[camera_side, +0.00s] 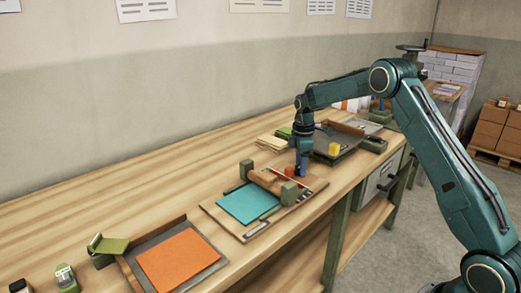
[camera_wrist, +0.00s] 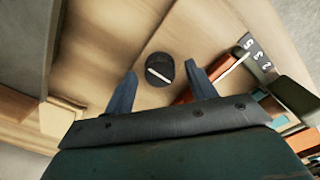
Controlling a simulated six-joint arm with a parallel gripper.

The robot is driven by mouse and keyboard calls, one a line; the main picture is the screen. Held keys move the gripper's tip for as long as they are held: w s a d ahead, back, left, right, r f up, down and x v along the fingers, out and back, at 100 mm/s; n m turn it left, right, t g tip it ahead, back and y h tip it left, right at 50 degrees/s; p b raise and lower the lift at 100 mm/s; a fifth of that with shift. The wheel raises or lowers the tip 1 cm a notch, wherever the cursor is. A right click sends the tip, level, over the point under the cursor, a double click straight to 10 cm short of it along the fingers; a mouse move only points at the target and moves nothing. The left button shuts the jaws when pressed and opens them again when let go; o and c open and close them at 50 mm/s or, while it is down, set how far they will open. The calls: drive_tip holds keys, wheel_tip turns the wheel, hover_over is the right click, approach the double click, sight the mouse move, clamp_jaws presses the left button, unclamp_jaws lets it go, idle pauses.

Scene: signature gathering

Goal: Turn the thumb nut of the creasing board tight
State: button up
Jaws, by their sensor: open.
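The creasing board (camera_side: 316,183) lies on the bench with a teal sheet (camera_side: 250,204) on it and a brown bar across it. The thumb nut (camera_wrist: 160,70) is a round dark knob with a pale line across its top, seen from above in the wrist view. The line runs slantwise, down to the right. My gripper (camera_side: 302,172) points down at the board's far end. In the wrist view its two blue fingers (camera_wrist: 160,74) are apart, one on each side of the nut, with gaps visible. I cannot tell their exact height relative to the nut.
Green blocks (camera_side: 246,169) stand at the ends of the bar. A numbered scale (camera_wrist: 258,55) lies right of the nut. A dark tray with a yellow block (camera_side: 334,149) is beyond the gripper. An orange sheet (camera_side: 178,262) lies in a nearer tray.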

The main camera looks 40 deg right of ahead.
drive_tip(key=shift+c, duration=0.5)
drive_tip(key=c, duration=0.9)
drive_tip(key=shift+m, duration=0.4)
drive_tip(key=m, duration=0.8)
drive_tip(key=shift+m, duration=0.3)
drive_tip(key=m, duration=0.4)
drive_tip(key=shift+m, duration=0.3)
drive_tip(key=shift+r+m, duration=0.1)
drive_tip(key=shift+m, duration=1.8)
